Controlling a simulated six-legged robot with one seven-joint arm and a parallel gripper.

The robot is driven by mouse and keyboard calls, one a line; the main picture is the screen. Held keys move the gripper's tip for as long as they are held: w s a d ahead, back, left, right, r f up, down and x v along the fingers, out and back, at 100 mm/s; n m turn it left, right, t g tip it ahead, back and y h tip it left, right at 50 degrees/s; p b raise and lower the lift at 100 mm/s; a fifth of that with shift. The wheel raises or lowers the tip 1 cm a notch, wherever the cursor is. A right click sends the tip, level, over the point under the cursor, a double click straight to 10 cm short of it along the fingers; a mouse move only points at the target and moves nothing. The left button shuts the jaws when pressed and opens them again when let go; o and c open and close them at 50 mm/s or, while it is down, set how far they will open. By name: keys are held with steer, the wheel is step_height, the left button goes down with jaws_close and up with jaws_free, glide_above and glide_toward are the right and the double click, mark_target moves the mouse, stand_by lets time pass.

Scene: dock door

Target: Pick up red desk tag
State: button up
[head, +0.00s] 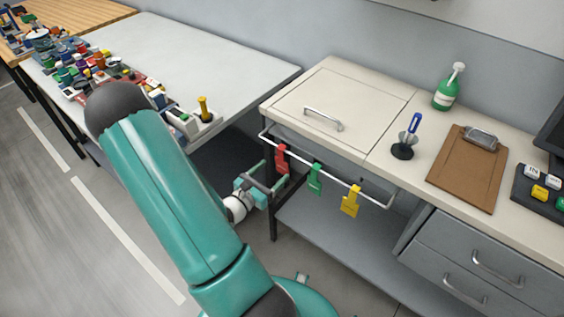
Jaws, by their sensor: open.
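The red desk tag (282,159) hangs at the left end of a white rail (328,174) along the front of the cream desk. A green tag (315,180) and a yellow tag (350,202) hang to its right on the same rail. My gripper (279,178) is open, with its fingers reaching toward the rail close to the lower part of the red tag. I cannot tell whether the fingers touch the tag or stand on both sides of it.
The cream desk (345,85) holds a green pump bottle (446,92), a pen in a dark holder (408,140) and a brown clipboard (468,172). A grey table (215,65) with many small items stands at left. A grey shelf (335,235) lies below the rail.

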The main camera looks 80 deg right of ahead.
mark_target(281, 165)
steer(key=shift+f+x, duration=0.15)
steer(key=shift+x, duration=1.6)
steer(key=shift+f+x, duration=0.1)
steer(key=shift+x, duration=1.7)
steer(key=shift+s, duration=0.1)
steer(key=c, duration=1.1)
steer(key=shift+o, duration=0.2)
steer(key=shift+a+r, duration=0.2)
steer(key=shift+r, duration=0.05)
